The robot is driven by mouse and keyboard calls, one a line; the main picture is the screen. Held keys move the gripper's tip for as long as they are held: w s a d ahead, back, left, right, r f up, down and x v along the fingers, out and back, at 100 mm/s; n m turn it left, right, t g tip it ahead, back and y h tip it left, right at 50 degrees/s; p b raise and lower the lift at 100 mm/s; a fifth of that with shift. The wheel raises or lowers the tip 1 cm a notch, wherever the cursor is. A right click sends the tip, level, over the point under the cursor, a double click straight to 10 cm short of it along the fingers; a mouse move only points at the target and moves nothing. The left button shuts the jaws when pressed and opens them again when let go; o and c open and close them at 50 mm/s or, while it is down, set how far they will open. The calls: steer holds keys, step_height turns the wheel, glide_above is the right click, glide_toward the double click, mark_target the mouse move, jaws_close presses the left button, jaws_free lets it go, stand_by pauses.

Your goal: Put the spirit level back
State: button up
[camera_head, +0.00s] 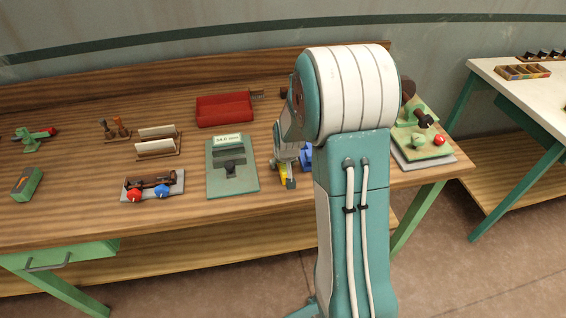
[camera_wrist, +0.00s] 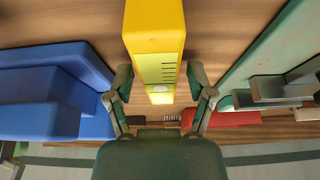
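The yellow spirit level (camera_wrist: 155,45) stands out in the wrist view, with a pale green scale window on its near face. My gripper (camera_wrist: 160,84) is open, with one finger on each side of the level. Narrow gaps show between the fingers and its sides. In the head view, the level (camera_head: 284,169) shows as a small yellow piece under my gripper (camera_head: 284,182), over the wooden workbench (camera_head: 80,210). My arm hides part of this area.
A blue block (camera_wrist: 50,90) lies left of the level in the wrist view. A green plate with a grey fixture (camera_head: 232,180) is left of my gripper in the head view. A red tray (camera_head: 224,109) is behind. A green-grey fixture (camera_head: 418,140) stands right of my arm.

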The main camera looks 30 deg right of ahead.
steer(key=shift+r, duration=0.15)
steer(key=v, duration=1.2)
steer(key=s+a+r+n, duration=0.1)
steer(key=s+a+r, duration=0.2)
steer(key=s, duration=0.4)
steer(key=s+a+r+n, duration=0.1)
steer(key=s+a+r, duration=0.3)
steer(key=s+a, duration=0.2)
steer(key=s+a+r+n+t+y, duration=0.1)
steer(key=s+a+r, duration=0.3)
steer(key=s, duration=0.4)
steer(key=shift+a+r, duration=0.15)
steer(key=shift+a, duration=0.05)
